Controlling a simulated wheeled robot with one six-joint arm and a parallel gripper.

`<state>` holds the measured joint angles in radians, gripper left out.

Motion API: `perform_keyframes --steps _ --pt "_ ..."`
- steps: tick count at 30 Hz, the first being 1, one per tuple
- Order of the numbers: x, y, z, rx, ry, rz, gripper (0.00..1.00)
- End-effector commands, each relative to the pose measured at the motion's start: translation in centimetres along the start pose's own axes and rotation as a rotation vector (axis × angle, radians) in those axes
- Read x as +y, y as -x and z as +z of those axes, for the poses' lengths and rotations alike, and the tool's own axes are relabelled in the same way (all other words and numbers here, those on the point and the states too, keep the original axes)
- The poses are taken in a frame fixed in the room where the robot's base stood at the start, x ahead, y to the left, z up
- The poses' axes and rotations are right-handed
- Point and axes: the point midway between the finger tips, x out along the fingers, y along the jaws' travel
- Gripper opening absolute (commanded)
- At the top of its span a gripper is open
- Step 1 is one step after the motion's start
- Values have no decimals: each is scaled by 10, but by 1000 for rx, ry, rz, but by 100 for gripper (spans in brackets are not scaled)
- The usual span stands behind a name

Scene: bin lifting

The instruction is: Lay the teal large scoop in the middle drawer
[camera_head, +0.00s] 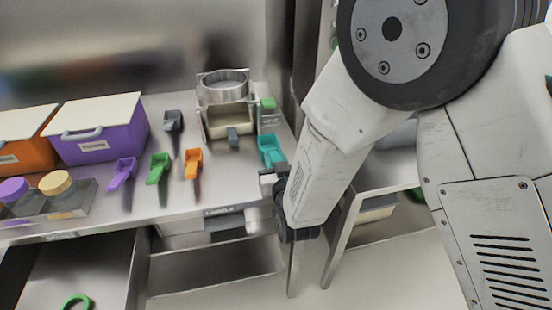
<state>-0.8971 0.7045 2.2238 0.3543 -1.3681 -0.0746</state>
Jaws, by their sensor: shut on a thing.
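The teal large scoop (271,150) is at the right end of the counter, its bowl pointing to the back. My gripper (272,176) is at the scoop's near end and shut on it. The handle is mostly hidden by the jaws and my arm. I cannot tell whether the scoop touches the counter. Below the counter, an open drawer (137,272) at the lower left has a green ring-shaped thing in it. Right of it is another open drawer or bay (215,268), whose visible part looks empty. I cannot tell for certain which is the middle drawer.
Purple (122,174), green (159,168), orange (193,163) and dark grey (173,121) scoops lie on the counter. A metal container stand (224,88) is behind. Purple (98,133) and orange (22,138) bins stand left. My arm hides much of the right side.

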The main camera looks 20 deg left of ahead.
Motion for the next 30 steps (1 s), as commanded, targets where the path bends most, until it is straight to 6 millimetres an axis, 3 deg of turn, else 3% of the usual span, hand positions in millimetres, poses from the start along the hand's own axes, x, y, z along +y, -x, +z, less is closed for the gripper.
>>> perform_keyframes --steps 11,12,14,15,24,30 --pt "0 0 5 2 -1 1 2" --pt "0 0 5 2 -1 1 28" --pt "0 0 5 2 -1 1 45" --pt "0 0 5 2 -1 1 47" --pt "0 3 4 2 -1 0 47" --pt "-2 31 5 1 -1 -3 47"
